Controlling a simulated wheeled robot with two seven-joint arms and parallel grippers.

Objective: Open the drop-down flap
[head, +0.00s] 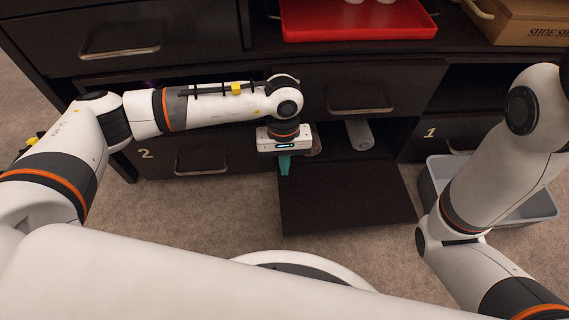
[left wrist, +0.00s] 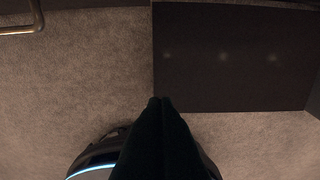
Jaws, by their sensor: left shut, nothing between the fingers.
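The drop-down flap (head: 350,200) is a dark panel in the middle of the cabinet's lower row. It lies folded down and out over the carpet, with the compartment behind it open. It also shows as a dark panel in the left wrist view (left wrist: 235,65). My left gripper (head: 284,172) is shut and empty, pointing down over the flap's left edge. In the left wrist view its dark fingertips (left wrist: 160,102) are together near the flap's left front corner. I cannot tell whether they touch it. My right arm is at the right, but its gripper is not in view.
A pale cylinder (head: 358,134) lies in the open compartment. Drawer 2 (head: 190,161) and the drawer above the flap (head: 365,90) have metal handles. A grey bin (head: 433,172) stands at the right, partly behind my right arm. A red tray (head: 350,30) is on top.

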